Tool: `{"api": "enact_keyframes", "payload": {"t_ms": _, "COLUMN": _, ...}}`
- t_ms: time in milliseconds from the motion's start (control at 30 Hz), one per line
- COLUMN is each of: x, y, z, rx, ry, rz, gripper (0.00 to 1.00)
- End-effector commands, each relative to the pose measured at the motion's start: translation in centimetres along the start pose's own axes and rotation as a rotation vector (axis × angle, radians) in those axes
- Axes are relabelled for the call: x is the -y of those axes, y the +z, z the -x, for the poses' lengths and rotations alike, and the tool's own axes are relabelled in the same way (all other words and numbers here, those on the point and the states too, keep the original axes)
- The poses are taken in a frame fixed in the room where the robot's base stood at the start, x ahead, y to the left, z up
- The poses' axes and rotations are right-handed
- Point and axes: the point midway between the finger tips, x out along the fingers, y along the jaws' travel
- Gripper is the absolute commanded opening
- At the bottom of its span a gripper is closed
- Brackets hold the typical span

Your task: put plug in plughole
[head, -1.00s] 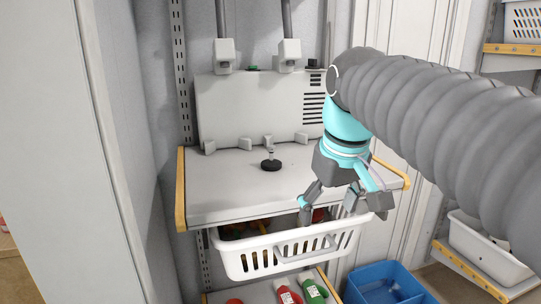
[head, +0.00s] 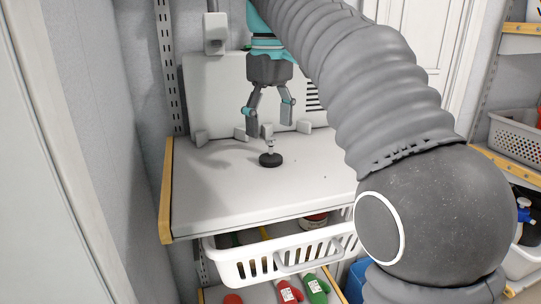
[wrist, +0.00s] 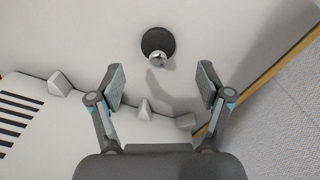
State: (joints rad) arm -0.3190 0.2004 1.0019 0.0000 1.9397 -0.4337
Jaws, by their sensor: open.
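The plug (head: 270,159) is a black disc with a small metal knob on top. It stands upright on the white shelf top (head: 225,195). My gripper (head: 268,120) is open and empty, pointing down above and slightly behind the plug. In the wrist view the plug (wrist: 157,44) lies beyond the two spread fingertips (wrist: 162,83), roughly midway between them sideways. No plughole can be made out in these frames.
A white panel with several small blocks (head: 200,138) along its foot stands behind the plug. A white basket (head: 250,267) hangs below the shelf. The shelf top around the plug is clear. A grey wall (head: 110,120) is at left.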

Motion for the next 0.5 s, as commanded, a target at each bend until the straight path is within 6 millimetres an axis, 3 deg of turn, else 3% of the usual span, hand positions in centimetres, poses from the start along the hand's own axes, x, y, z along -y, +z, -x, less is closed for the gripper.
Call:
{"api": "enact_keyframes", "payload": {"t_ms": 267, "x": -0.1, "y": 0.0, "z": -1.6, "rx": 0.002, "ry": -0.001, "rz": -0.001, "gripper": 0.78}}
{"api": "enact_keyframes", "payload": {"t_ms": 500, "x": -0.2, "y": -0.1, "z": -5.0, "rx": 0.001, "ry": 0.0, "rz": -0.001, "gripper": 0.78}}
